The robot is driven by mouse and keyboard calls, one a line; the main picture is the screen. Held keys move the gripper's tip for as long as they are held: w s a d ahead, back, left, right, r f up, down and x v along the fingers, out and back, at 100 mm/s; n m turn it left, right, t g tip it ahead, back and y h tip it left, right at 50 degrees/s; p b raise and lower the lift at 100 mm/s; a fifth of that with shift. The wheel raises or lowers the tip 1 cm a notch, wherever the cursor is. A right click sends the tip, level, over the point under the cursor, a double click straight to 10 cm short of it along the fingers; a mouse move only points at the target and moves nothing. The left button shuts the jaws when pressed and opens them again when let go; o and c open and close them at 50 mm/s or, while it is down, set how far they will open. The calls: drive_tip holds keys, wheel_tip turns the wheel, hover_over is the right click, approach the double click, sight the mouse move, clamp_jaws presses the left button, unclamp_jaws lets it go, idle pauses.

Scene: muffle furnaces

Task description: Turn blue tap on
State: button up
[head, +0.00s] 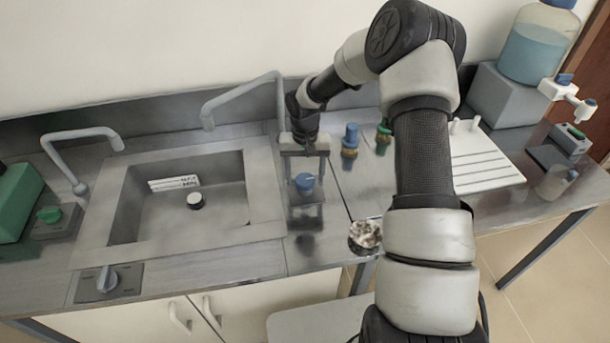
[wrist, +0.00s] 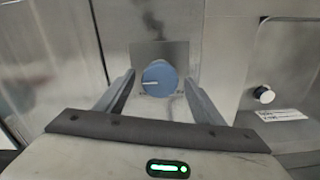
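The blue tap knob (head: 305,182) stands on the metal counter to the right of the sink. In the wrist view the round knob (wrist: 160,78) faces the camera, with a pale line on its left side. My gripper (head: 305,172) points down at the knob from behind it. In the wrist view my gripper (wrist: 161,82) is open, with one finger on each side of the knob and a visible gap to both. Whether the fingertips reach down to the knob's depth, I cannot tell.
A sink (head: 190,222) with a faucet (head: 240,98) lies left of the knob. A blue-topped valve (head: 351,137) and a green-topped valve (head: 384,132) stand to its right. A grey knob (head: 107,281) is at the front left, a white rack (head: 480,160) at the right.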

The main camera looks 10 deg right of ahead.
drive_tip(key=c, duration=0.9)
drive_tip(key=shift+n, duration=0.4)
drive_tip(key=shift+n+b, duration=0.45)
drive_tip(key=shift+n, duration=0.45)
drive_tip(key=shift+n+b, duration=0.3)
drive_tip(key=shift+n, duration=2)
drive_tip(key=o, duration=1)
drive_tip(key=shift+o, duration=0.2)
